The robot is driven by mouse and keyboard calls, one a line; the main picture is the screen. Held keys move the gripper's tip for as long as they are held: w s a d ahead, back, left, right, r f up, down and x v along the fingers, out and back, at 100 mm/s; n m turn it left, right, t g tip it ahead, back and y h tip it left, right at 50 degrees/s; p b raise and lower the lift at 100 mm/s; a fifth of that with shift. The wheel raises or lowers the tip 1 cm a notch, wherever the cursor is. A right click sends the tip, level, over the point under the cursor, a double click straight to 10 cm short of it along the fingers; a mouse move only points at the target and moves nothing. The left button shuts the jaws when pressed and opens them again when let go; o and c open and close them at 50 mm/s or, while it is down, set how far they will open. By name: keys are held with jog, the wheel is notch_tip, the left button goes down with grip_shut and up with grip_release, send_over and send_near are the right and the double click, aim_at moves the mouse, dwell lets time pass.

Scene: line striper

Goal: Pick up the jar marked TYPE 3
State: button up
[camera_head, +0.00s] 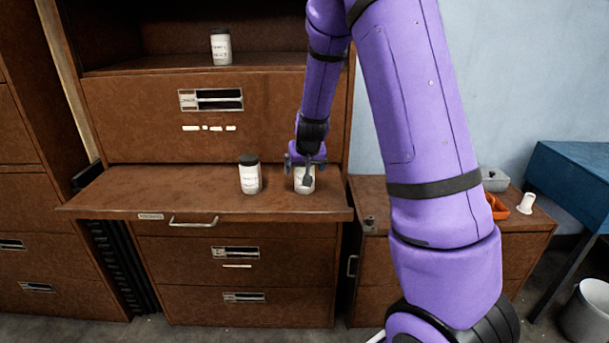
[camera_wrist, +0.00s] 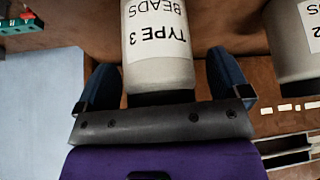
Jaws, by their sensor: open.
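The jar marked TYPE 3 BEADS (camera_wrist: 158,72) is white with a dark lid and shows upside down in the wrist view. In the head view this jar (camera_head: 304,186) stands on the pulled-out brown shelf, partly hidden by my gripper (camera_head: 305,162). My gripper is open. In the wrist view its two blue fingers (camera_wrist: 164,80) are on either side of the jar's lid end, with gaps visible between them and the jar.
A second jar (camera_head: 250,176) stands left of it on the pull-out shelf (camera_head: 190,190); its label (camera_wrist: 312,25) ends in 2. A third jar (camera_head: 221,47) is on the upper shelf. A low cabinet (camera_head: 365,205) stands at right, with an orange tray (camera_head: 496,207).

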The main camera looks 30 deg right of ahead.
jog(key=c, duration=1.3)
jog(key=shift+r, duration=0.1)
